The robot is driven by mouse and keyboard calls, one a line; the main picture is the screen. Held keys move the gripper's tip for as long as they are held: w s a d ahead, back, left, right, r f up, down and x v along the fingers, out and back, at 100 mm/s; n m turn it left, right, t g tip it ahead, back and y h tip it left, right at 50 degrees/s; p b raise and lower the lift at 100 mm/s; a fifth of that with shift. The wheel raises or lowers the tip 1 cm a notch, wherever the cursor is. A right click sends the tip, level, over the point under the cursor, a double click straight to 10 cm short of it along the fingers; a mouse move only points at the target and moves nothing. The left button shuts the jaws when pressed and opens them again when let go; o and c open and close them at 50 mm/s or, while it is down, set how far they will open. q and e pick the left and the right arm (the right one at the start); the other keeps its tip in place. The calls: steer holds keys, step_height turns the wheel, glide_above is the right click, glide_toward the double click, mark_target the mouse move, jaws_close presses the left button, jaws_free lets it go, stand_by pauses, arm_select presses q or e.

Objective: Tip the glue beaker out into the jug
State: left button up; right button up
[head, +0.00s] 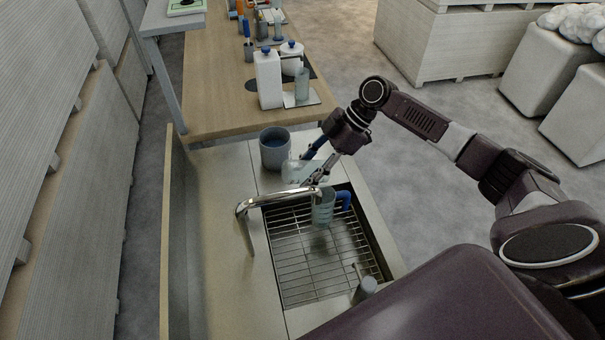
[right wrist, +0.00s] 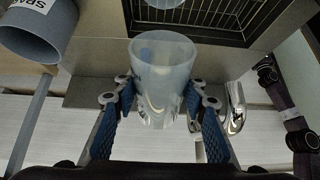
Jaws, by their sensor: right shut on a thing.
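My right gripper (head: 318,174) is shut on a clear, pale beaker (head: 292,171) beside the sink. In the right wrist view the gripper (right wrist: 161,108) has its blue-padded fingers on both sides of the beaker (right wrist: 162,75). The beaker looks strongly tilted in the head view; I cannot make out the glue in it. The clear jug (head: 322,209) with a blue handle (head: 343,200) stands in the sink, just below and to the right of the beaker in the picture. The tap partly covers the jug's top. My left gripper is not in view.
A curved metal tap (head: 277,198) arches over the sink grid (head: 312,262), close to the jug and beaker. A grey pot (head: 274,150) stands behind the beaker. A white bottle (head: 268,80) and other containers stand on the wooden bench (head: 213,92).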

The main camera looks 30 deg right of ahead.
mark_target(306, 164)
step_height(306, 164, up, 3)
steer(key=shift+r+p, duration=0.1)
steer(key=shift+p, duration=0.7)
steer(key=shift+r, duration=3.55)
steer(key=shift+a, duration=0.1)
